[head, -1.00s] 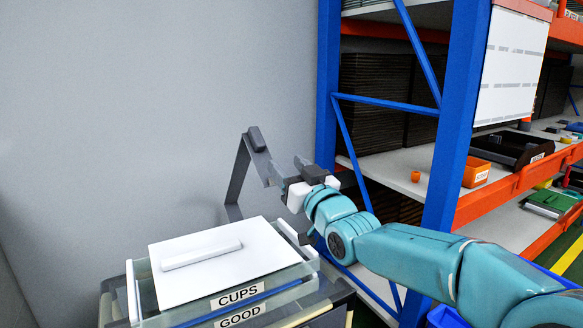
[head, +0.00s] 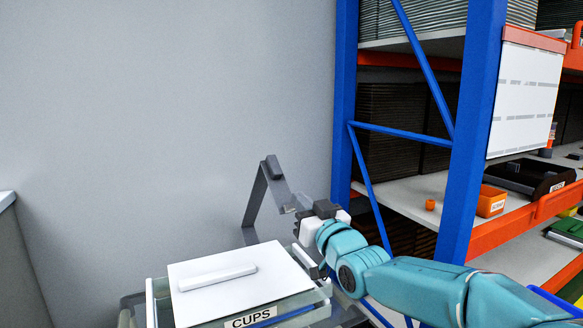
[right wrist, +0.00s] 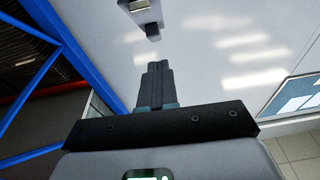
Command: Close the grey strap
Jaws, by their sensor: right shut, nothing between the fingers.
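The grey strap (head: 262,190) stands raised behind the box, bent over at its top, with a darker end piece (head: 272,166). The white-lidded box (head: 298,312) labelled CUPS is below it, its lid (head: 215,290) on top. My right gripper (head: 300,212) is just right of the strap's folded part, above the box's back right corner. Its fingers (right wrist: 155,85) are shut and empty in the right wrist view. A grey piece (right wrist: 145,14), probably the strap's end, lies beyond the fingertips with a gap. My left gripper is not in view.
A blue shelf post (head: 342,110) with blue braces stands close behind my right arm. A plain grey wall (head: 180,110) is behind the box. The space left of the strap is clear.

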